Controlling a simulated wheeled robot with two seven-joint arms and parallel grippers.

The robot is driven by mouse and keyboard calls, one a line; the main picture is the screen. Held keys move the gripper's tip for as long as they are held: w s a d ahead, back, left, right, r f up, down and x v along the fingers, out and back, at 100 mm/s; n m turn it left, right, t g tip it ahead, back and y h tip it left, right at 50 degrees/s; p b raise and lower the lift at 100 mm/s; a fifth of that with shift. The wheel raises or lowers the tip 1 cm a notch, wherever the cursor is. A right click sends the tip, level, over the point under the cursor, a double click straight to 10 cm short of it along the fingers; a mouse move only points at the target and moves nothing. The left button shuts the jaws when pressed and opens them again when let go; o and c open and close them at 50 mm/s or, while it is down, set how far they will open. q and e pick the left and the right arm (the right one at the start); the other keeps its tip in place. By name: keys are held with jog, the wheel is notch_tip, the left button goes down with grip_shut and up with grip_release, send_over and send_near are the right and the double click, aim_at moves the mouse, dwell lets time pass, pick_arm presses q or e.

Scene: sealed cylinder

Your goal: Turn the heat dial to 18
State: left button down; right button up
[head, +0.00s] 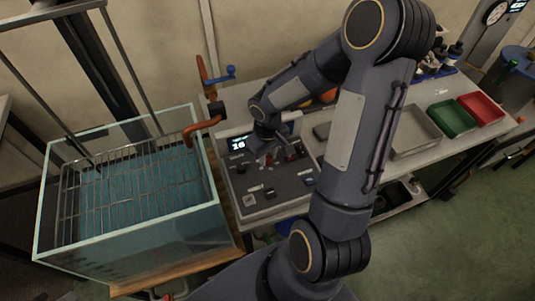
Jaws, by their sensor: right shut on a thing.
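The control panel (262,208) is a grey box on the bench beside the tank. Its small lit display (238,144) seems to read 16, though the digits are small. My right arm reaches over the bench from the lower right and bends back down to the panel. My right gripper (267,158) points down at the panel's upper part, just right of the display. It is shut on what appears to be the heat dial, which the fingers mostly hide. My left gripper is not in view.
A glass tank (150,255) of blue-green water with a wire rack (125,190) stands left of the panel. An orange-red pipe (202,128) and blue-handled valve (222,75) rise between them. Grey, green (451,118) and red trays (481,108) sit on the bench at right.

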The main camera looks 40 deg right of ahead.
jog(key=shift+f+m+b, duration=0.2)
jog(key=shift+m+b, duration=0.9)
jog(key=shift+b, duration=0.3)
jog(key=m+b, duration=0.2)
jog(key=shift+m, duration=0.4)
jog(key=m+b, duration=0.2)
jog(key=m, duration=0.1)
jog(key=shift+r, duration=0.1)
jog(key=shift+r+m+b, duration=0.1)
jog(key=shift+m+b, duration=0.3)
jog(key=shift+m, duration=1.4)
jog(key=o, duration=1)
jog(key=shift+r, duration=0.15)
